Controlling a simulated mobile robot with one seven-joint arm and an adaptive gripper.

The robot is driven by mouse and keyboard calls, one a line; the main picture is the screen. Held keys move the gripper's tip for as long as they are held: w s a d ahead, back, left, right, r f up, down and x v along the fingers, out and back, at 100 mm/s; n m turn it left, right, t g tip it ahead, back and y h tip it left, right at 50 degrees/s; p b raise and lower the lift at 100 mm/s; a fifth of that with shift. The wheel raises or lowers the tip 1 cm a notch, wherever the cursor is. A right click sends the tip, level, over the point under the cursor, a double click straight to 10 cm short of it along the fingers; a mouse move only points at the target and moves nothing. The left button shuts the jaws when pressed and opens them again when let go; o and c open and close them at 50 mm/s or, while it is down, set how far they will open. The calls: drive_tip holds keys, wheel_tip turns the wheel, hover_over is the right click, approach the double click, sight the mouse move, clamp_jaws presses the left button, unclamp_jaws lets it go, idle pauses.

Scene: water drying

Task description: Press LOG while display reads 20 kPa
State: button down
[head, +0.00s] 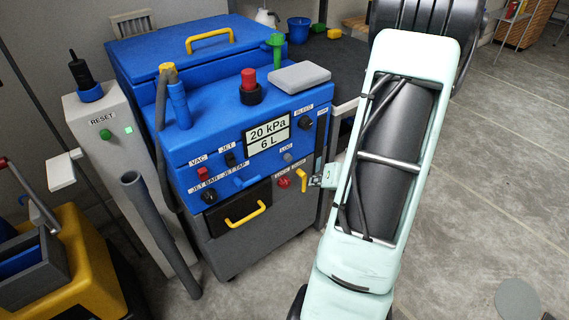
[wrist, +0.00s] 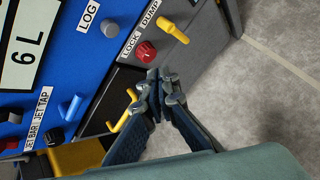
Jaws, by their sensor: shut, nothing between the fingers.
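The white display (head: 268,133) on the blue machine's front reads 20 kPa above 6 L. In the wrist view only the 6 L part of the display (wrist: 24,50) shows. The LOG button (head: 287,157) is a small grey round knob under its label, right of and below the display. In the wrist view the LOG button (wrist: 109,28) is at the upper middle. My gripper (wrist: 160,82) is shut and empty, its tips below and right of the LOG button, close to the red LOCK knob.
Near the tips are the red LOCK knob (wrist: 146,51), the yellow DUMP lever (wrist: 172,29) and the yellow drawer handle (wrist: 127,112). A blue JET TAP lever (wrist: 72,106) sits farther left. A grey RESET post (head: 105,140) stands left of the machine.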

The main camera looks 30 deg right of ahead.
drive_tip(key=shift+d, duration=0.1)
idle(0.3)
drive_tip(key=w, duration=0.8)
drive_tip(key=shift+w+a, duration=0.4)
idle(1.1)
drive_tip(key=shift+w, duration=0.4)
drive_tip(key=shift+w, duration=0.6)
idle(0.7)
drive_tip(key=shift+s, duration=1)
drive_tip(key=shift+s+d+b, duration=0.2)
drive_tip(key=shift+s+b, duration=0.1)
drive_tip(key=shift+s, duration=2.2)
